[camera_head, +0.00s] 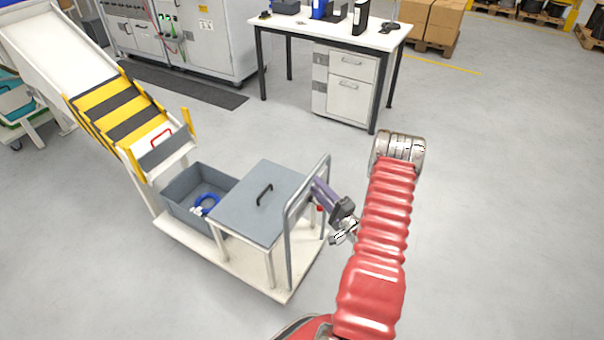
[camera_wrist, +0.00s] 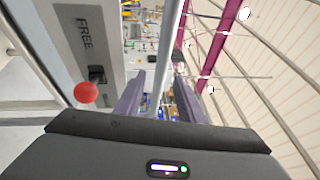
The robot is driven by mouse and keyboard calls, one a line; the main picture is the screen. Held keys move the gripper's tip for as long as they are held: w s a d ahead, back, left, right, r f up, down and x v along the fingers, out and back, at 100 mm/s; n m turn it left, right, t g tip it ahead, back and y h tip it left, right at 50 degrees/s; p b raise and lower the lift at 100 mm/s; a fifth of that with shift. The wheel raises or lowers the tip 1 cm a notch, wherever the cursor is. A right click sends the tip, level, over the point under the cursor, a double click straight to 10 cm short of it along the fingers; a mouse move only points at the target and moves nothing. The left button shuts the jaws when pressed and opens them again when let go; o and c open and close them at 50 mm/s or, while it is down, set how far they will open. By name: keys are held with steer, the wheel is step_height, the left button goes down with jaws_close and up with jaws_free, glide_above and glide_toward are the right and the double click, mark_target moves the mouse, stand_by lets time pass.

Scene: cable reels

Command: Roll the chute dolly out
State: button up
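The chute dolly has a cream deck (camera_head: 240,265) and a grey upright push handle (camera_head: 290,245) at its right end. It stands at the foot of the chute (camera_head: 110,105). My gripper (camera_head: 317,184) is at the handle's upper right part. In the wrist view the handle bar (camera_wrist: 168,50) runs between my two purple fingers (camera_wrist: 159,78), with gaps beside it. The fingers look open; I cannot tell how deep the bar sits. A red knob (camera_wrist: 86,93) shows at left, below a grey plate (camera_wrist: 75,30) marked FREE with a black part.
The dolly carries a grey bin (camera_head: 172,205) with a blue cable (camera_head: 208,203) inside and a grey-topped stand (camera_head: 250,215). A desk (camera_head: 300,27) with drawers and a cabinet (camera_head: 215,45) stand behind. The floor right of my arm and between dolly and desk is clear.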

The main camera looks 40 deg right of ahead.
steer(key=w+r, duration=0.1)
steer(key=w, duration=0.7)
steer(key=shift+w+d+r, duration=0.25)
steer(key=shift+c, duration=0.5)
jaws_close()
steer(key=shift+s+f, duration=0.1)
steer(key=shift+s, duration=0.1)
